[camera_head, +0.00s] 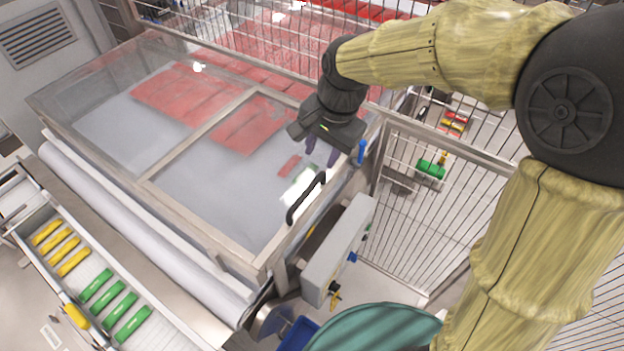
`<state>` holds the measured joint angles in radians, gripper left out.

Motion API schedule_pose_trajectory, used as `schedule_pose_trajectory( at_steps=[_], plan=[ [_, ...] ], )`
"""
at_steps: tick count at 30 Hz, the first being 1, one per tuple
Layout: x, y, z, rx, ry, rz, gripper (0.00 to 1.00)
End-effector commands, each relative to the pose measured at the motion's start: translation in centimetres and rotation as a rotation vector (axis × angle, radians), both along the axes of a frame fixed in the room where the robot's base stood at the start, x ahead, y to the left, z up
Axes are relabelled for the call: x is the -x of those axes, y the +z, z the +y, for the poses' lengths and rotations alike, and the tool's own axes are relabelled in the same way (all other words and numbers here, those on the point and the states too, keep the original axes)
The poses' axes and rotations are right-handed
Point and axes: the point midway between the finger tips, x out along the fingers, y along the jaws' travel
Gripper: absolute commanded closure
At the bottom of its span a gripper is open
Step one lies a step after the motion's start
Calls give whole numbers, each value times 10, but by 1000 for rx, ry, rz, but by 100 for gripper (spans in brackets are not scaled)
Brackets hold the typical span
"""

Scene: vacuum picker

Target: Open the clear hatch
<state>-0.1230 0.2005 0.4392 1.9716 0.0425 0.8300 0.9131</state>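The clear hatch (190,195) is a transparent panel in a metal frame, lying shut over a machine bed at the centre left. Its black handle (305,197) stands near the right edge of the frame. My gripper (322,152) hangs above the hatch's right side, up and slightly right of the handle and apart from it. Its two purplish fingers point down with a gap between them, and nothing shows between them.
A wire fence (440,190) runs behind and right of the machine. A grey control box (338,250) stands right of the hatch. A conveyor (60,285) with green and yellow pieces lies at lower left. Red pieces show behind the hatch glass.

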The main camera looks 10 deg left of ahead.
Motion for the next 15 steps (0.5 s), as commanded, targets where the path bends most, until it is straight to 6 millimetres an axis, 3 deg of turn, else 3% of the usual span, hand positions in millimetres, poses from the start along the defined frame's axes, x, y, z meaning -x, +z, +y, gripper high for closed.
schedule_pose_trajectory(
  at_steps=[15],
  plan=[
    [-5, -89, 17, 1, 4, 5, 64]
  ],
)
